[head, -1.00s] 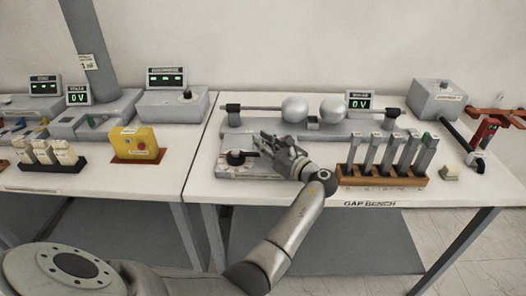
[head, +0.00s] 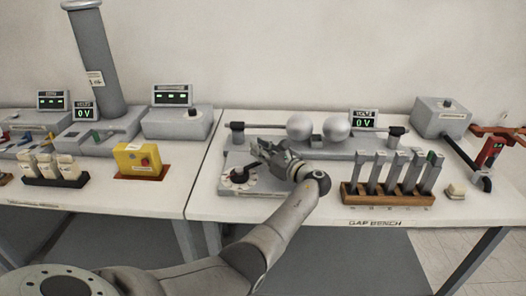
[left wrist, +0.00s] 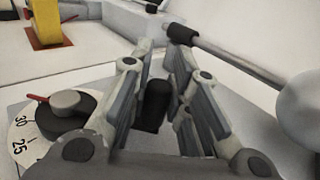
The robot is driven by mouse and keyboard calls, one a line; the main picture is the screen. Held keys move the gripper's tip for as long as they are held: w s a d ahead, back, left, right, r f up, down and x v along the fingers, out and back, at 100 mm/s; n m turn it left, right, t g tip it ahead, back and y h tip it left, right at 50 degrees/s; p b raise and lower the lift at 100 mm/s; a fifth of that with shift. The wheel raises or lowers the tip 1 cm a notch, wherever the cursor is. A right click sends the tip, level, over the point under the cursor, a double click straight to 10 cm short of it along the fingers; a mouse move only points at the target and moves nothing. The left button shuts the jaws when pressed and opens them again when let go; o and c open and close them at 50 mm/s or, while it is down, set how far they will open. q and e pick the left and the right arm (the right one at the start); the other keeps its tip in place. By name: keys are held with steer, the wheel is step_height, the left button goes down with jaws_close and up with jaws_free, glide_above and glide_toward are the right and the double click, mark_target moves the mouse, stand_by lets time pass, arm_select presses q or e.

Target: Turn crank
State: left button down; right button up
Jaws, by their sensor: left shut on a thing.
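The crank's black upright handle (left wrist: 155,106) stands between the finger pads of my left gripper (left wrist: 154,72) in the left wrist view. My left gripper (head: 264,150) is shut on this handle, above the near-left part of the gap bench in the head view. The handle's lower end and its join to the crank are hidden. Left of the gripper is a dial (left wrist: 22,130) with a black knob (left wrist: 68,115), a grey cap and a red pointer. The marks 25 and 30 show. The dial also shows in the head view (head: 240,184). My right gripper is not in view.
Two metal spheres (head: 300,126) on rods stand behind the gripper. A wooden rack (head: 385,197) of upright grey levers is to its right. Volt displays (head: 363,121) read 0 V.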

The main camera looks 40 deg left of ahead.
arm_select(q)
steer(key=shift+w+a+r, duration=0.1)
steer(key=shift+w+a, duration=0.05)
steer(key=shift+a, duration=0.2)
stand_by(0.5)
steer(key=c, duration=1.3)
jaws_free()
steer(key=shift+d, duration=0.1)
steer(key=v, duration=1.2)
